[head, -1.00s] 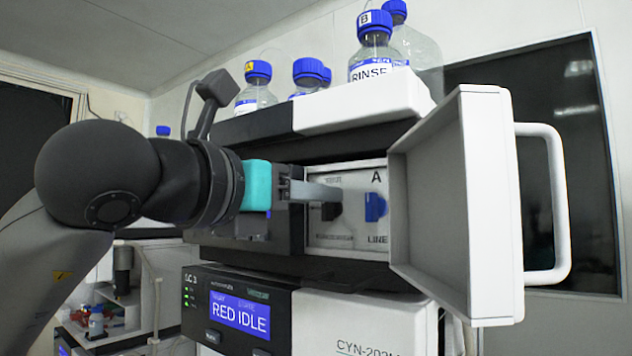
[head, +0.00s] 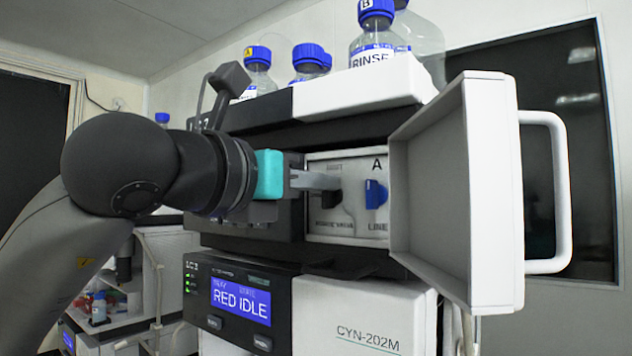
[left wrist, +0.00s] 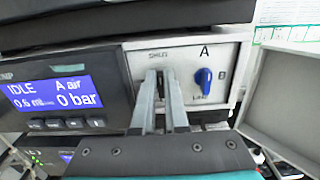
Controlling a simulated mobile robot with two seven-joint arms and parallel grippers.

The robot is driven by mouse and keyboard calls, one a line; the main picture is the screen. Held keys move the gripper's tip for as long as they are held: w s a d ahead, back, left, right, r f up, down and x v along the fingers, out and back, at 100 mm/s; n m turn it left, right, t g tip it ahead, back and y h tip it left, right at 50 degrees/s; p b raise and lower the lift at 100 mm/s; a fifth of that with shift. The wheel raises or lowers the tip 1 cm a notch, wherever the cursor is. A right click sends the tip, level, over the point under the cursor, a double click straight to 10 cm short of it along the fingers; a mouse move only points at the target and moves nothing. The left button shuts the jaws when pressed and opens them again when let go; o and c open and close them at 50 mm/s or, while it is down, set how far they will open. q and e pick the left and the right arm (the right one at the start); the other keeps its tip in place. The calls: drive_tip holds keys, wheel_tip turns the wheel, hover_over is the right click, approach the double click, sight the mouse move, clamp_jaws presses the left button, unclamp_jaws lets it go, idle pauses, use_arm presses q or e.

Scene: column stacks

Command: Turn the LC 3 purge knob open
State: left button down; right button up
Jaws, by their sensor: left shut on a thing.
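The black purge knob (head: 331,200) sits on the pale valve panel (head: 355,226) of the LC 3 unit, left of a blue knob (head: 376,194) marked A and LINE. My left gripper (head: 337,187) reaches in from the left and is shut on the black knob. In the left wrist view the two grey fingers (left wrist: 162,76) stand on either side of the dark knob, just below the word SHUT. The fingers hide most of the knob, so its exact angle cannot be told. My right gripper is not in view.
A white door (head: 440,195) with a handle (head: 562,200) stands open right of the panel. Below is a display (head: 240,302) reading RED IDLE; the wrist view shows another display (left wrist: 60,98) reading 0 bar. Blue-capped bottles (head: 377,40) stand on top.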

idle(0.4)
use_arm(q)
drive_tip(key=shift+f+n+b, duration=0.15)
drive_tip(key=shift+n+b, duration=0.45)
drive_tip(key=shift+b, duration=0.35)
drive_tip(key=n+b, duration=0.7)
drive_tip(key=a+n+b, duration=0.1)
drive_tip(key=n+b, duration=0.2)
drive_tip(key=n, duration=0.1)
drive_tip(key=shift+w+f, duration=0.4)
drive_tip(key=shift+a+f+n+b, duration=0.15)
drive_tip(key=shift+n+b, duration=1.4)
drive_tip(key=shift+n, duration=0.95)
drive_tip(key=c, duration=0.9)
unclamp_jaws()
drive_tip(key=shift+c, duration=0.2)
